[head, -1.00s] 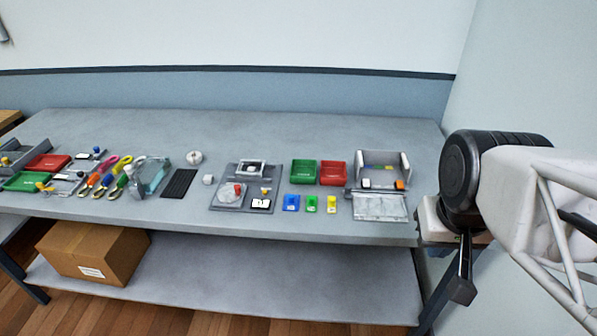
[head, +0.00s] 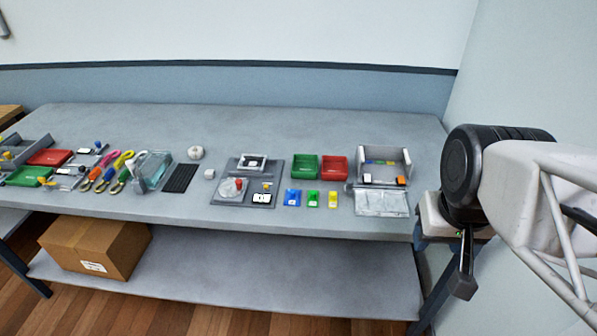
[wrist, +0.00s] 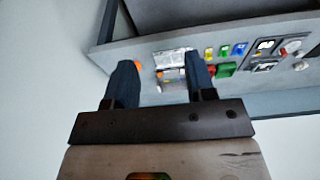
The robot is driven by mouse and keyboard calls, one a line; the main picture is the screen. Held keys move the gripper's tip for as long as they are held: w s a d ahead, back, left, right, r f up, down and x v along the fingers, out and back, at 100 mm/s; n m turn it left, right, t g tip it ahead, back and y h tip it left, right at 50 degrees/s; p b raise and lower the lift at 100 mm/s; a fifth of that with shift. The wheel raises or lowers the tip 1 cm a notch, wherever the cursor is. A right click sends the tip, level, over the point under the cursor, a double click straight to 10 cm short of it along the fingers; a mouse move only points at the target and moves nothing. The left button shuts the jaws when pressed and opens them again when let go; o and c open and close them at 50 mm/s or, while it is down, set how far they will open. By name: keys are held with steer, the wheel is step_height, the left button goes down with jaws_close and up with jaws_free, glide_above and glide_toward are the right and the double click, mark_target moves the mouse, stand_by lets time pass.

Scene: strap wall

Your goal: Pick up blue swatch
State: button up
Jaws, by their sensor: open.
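The blue swatch (head: 293,198) lies flat near the front of the grey table, leftmost in a short row with a green swatch (head: 312,199) and a yellow swatch (head: 332,200). The blue swatch also shows in the wrist view (wrist: 240,48), to the right of the fingers. My gripper (head: 463,268) hangs off the table's right end, well apart from the swatches. In the wrist view my gripper (wrist: 162,68) has its two fingers spread, with nothing held between them.
A green bin (head: 305,167) and a red bin (head: 334,170) stand behind the swatches. A grey-walled holder (head: 398,160) and a clear plate (head: 382,203) are to their right. A grey fixture tray (head: 232,189) is to the left.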

steer(key=shift+w, duration=0.1)
steer(key=n+g, duration=0.2)
steer(key=n, duration=1.8)
glide_above(294, 191)
step_height(294, 191, down, 18)
steer(key=shift+r, duration=0.15)
steer(key=shift+f, duration=1.3)
